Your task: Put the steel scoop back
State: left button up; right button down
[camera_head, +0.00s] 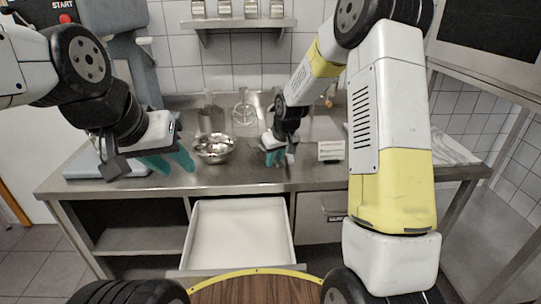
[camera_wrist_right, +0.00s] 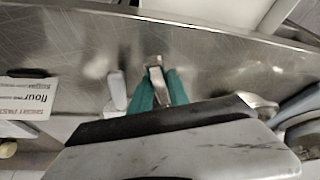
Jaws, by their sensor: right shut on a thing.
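My right gripper (camera_head: 278,157) is over the steel worktop, right of the metal bowl. In the right wrist view, its teal fingers (camera_wrist_right: 152,92) are shut on a narrow shiny metal piece, which looks like the steel scoop's handle (camera_wrist_right: 155,80). The rest of the scoop is hidden or too small to make out. My left gripper (camera_head: 168,162) is over the worktop left of the bowl, its teal fingers apart and nothing seen between them.
The metal bowl (camera_head: 214,158) stands on the worktop (camera_head: 310,178) between my grippers. An empty-looking white drawer (camera_head: 240,235) is pulled out below. A wall shelf (camera_head: 238,23) holds several containers. A pale board (camera_head: 455,150) lies at the right end.

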jog(key=shift+f, duration=0.65)
jog(key=shift+f, duration=0.15)
jog(key=c, duration=1.3)
grip_release()
jog(key=shift+o, duration=0.2)
jog(key=s+d+r+m+t, duration=0.1)
jog(key=s+d+r, duration=0.2)
jog(key=s+r, duration=0.6)
jog(key=s+d+r+m, duration=0.1)
jog(key=s+d+r, duration=0.1)
jog(key=s+r, duration=0.75)
jog(key=s+d+r+m+t, duration=0.1)
jog(key=s+r, duration=0.3)
jog(key=s, duration=1)
jog(key=shift+d+m, duration=0.4)
jog(key=shift+d, duration=0.05)
